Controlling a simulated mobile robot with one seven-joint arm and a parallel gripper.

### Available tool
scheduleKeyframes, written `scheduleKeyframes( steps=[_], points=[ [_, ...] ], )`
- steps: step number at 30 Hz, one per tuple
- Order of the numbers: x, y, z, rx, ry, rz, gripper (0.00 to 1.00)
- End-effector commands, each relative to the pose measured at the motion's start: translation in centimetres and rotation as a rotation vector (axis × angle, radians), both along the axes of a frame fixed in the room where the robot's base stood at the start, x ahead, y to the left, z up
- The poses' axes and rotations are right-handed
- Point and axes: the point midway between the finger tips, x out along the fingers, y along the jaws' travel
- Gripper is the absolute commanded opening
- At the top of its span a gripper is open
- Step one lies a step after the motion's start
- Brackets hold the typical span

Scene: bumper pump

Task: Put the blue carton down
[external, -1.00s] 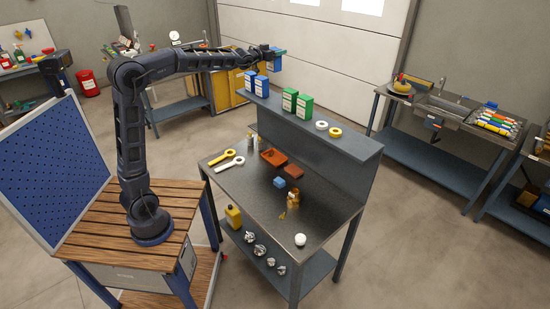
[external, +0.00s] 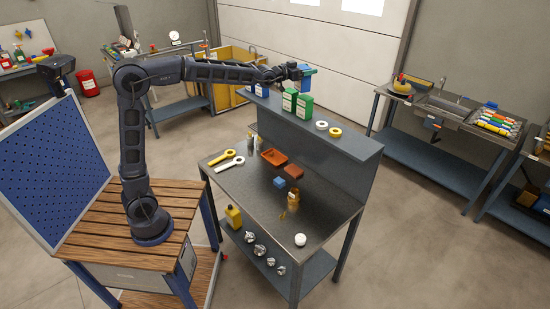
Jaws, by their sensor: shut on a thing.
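My gripper (external: 302,72) is shut on a blue carton (external: 307,71). It holds the carton above and just behind the green cartons (external: 303,106) on the workbench's raised shelf (external: 353,143). The gripper hides part of the held carton. Other blue cartons (external: 262,91) stand on the left end of the same shelf, partly covered by my arm. I cannot tell the exact gap between the held carton and the shelf.
A white ring (external: 322,125) and a yellow ring (external: 335,132) lie on the shelf right of the green cartons. The shelf's right end is clear. An orange tray (external: 272,158) and a blue block (external: 279,182) are on the bench top below.

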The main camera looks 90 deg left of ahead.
Motion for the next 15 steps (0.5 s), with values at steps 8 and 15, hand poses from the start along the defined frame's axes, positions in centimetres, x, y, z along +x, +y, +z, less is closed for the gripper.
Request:
scheduleKeyframes(
  steps=[8, 15],
  points=[
    [4.4, -9.8, -4.0, -0.003, 0.001, -0.069, 0.30],
    [4.8, -15.7, -9.3, -0.002, 0.003, -0.040, 0.30]
  ],
)
